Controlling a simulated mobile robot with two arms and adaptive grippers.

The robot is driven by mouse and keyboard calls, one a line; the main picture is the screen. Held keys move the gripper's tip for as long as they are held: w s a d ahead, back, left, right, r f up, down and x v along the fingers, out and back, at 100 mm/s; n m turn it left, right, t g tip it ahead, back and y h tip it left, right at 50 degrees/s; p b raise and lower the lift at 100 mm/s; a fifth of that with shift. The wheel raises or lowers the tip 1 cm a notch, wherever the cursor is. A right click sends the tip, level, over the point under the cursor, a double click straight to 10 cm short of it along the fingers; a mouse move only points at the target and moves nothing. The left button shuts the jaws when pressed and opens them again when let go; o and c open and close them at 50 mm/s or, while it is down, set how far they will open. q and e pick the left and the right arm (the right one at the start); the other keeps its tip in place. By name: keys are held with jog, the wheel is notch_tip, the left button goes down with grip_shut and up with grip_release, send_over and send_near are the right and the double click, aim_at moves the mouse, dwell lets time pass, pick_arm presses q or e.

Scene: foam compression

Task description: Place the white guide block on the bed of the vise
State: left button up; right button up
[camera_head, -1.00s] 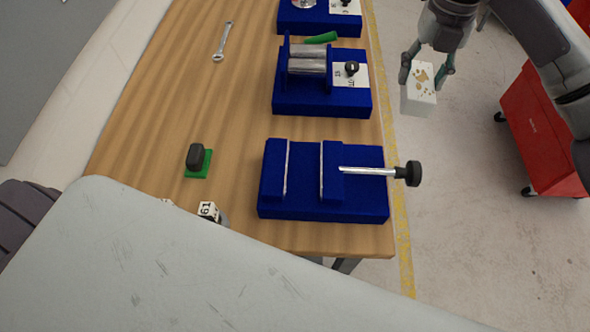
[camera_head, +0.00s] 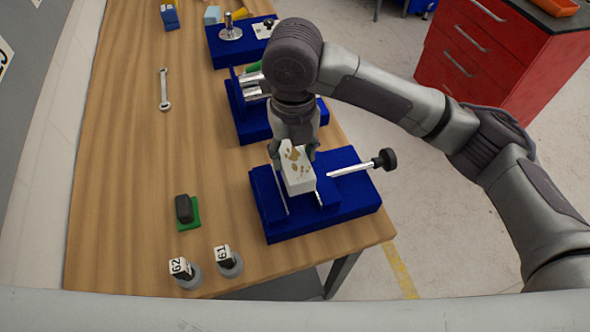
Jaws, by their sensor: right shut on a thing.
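The blue vise (camera_head: 345,208) sits at the near right corner of the wooden table, its screw handle (camera_head: 384,159) pointing right. The white guide block (camera_head: 297,178), with brown patches on its face, is held by my right gripper (camera_head: 293,152). The gripper is shut on the block's upper part, with one finger on each side. The block is over the gap between the vise's jaws. Whether its underside touches the bed is hidden. My left gripper is not in view.
A green pad with a dark block (camera_head: 184,208) and two cylinders labelled G2 (camera_head: 182,270) and G1 (camera_head: 226,260) stand left of the vise. A wrench (camera_head: 164,90) lies farther back. A blue roller fixture (camera_head: 247,112) is behind the vise, partly hidden by my arm.

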jog(key=shift+s+d+f, duration=0.15)
jog(key=shift+s+f, duration=0.3)
jog(key=shift+s, duration=0.35)
jog(key=shift+f, duration=0.35)
notch_tip(320, 180, down, 3)
jog(key=shift+f+p, duration=0.1)
jog(key=shift+p, duration=0.5)
jog(key=shift+f, duration=0.15)
jog(key=o, duration=1.3)
jog(key=shift+d+f, duration=0.1)
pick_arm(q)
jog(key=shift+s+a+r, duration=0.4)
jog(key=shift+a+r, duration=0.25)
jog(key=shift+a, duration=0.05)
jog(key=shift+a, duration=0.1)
